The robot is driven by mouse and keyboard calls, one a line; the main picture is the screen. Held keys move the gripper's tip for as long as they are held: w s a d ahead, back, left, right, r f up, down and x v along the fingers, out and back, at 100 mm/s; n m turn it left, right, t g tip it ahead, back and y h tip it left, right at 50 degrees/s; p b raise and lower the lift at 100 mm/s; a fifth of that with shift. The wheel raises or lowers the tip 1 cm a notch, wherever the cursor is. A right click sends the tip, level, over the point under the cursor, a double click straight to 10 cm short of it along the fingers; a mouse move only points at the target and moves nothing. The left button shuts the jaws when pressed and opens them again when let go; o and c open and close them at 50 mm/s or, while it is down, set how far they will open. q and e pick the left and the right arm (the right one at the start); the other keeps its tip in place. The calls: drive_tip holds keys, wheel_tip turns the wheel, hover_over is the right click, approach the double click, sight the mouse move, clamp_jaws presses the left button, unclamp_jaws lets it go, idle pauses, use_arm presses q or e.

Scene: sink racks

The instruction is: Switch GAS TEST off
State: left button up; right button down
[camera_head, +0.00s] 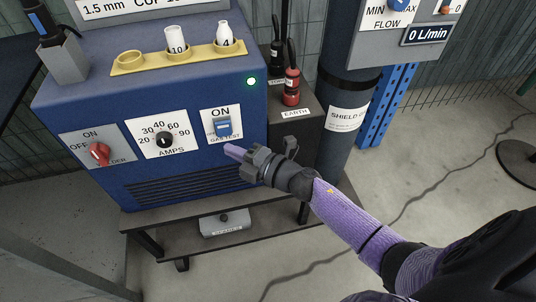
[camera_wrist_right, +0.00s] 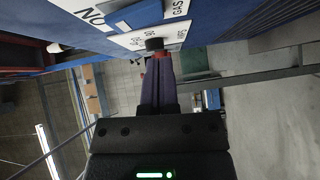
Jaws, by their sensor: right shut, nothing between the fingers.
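The GAS TEST switch (camera_head: 223,128) is a blue rocker on a white plate at the right of the blue welder's front. ON is printed above it, and the rocker also shows at the top of the right wrist view (camera_wrist_right: 137,14). My left gripper is not in view.
Left of the switch are the AMPS dial (camera_head: 164,139) and a red WELDER knob (camera_head: 99,154). A yellow holder (camera_head: 178,58) with white cups is on top. A dark grey cylinder (camera_head: 345,95) stands to the right. Open floor lies in front.

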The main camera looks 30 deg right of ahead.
use_arm(q)
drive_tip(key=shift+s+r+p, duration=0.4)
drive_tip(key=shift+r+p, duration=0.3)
drive_tip(key=shift+p, duration=0.1)
use_arm(e)
drive_tip(key=f+v, duration=0.1)
drive_tip(key=v, duration=0.9)
drive_tip(key=shift+s+f, duration=0.3)
drive_tip(key=shift+f, duration=0.05)
